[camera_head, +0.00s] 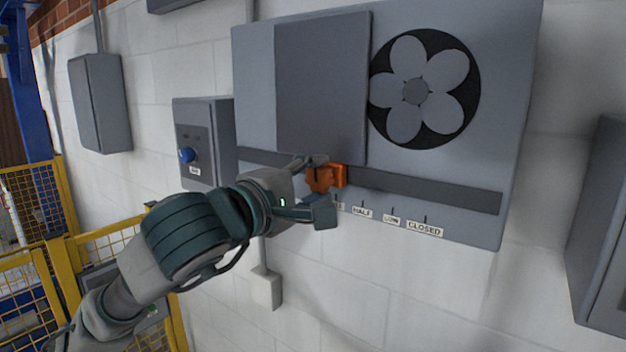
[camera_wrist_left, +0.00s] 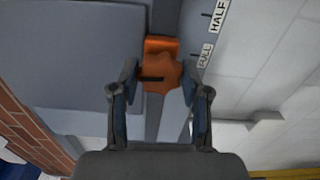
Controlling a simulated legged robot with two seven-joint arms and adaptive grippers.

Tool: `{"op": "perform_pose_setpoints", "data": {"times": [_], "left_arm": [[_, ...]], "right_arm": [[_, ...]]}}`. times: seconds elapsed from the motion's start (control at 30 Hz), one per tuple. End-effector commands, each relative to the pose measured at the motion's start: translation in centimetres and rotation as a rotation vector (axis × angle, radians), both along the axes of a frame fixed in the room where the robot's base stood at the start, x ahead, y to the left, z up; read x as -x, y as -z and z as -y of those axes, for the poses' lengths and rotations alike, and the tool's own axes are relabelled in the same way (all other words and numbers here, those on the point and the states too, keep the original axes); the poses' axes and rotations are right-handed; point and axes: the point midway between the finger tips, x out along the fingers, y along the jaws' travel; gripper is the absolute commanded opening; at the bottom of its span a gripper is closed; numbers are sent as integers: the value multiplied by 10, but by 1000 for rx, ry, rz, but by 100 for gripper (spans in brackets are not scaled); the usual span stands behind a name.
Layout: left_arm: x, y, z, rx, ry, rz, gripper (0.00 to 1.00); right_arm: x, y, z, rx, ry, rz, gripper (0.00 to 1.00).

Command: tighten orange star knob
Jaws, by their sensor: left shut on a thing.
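The orange star knob (camera_head: 319,179) sits on an orange block on the dark horizontal rail of the grey wall panel, at the left end of the scale. It also shows in the left wrist view (camera_wrist_left: 161,78), with a dark line across its face. My left gripper (camera_head: 322,188) is shut on the knob, one finger above and one below it. In the left wrist view the left gripper's fingers (camera_wrist_left: 158,90) stand on both sides of the knob. The fingers partly hide the knob in the head view. My right gripper is not in view.
The panel rail (camera_head: 430,190) runs right past labels reading HALF (camera_head: 362,212), LOW and CLOSED (camera_head: 425,229). A grey sliding plate (camera_head: 320,85) stands beside a flower-shaped fan opening (camera_head: 425,90). A box with a blue knob (camera_head: 187,155) is at left. Yellow fencing (camera_head: 65,230) stands lower left.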

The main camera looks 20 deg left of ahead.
Motion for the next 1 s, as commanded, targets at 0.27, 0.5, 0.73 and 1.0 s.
{"op": "perform_pose_setpoints", "data": {"times": [0.27,0.5,0.73,1.0], "left_arm": [[-2,2,-1,-15,-3,1,12],[-2,2,-1,-14,-3,0,54],[-1,1,0,-12,-2,1,72],[10,0,-4,-11,0,5,72]], "right_arm": [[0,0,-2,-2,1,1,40],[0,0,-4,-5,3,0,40],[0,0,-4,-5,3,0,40],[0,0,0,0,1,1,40]]}}
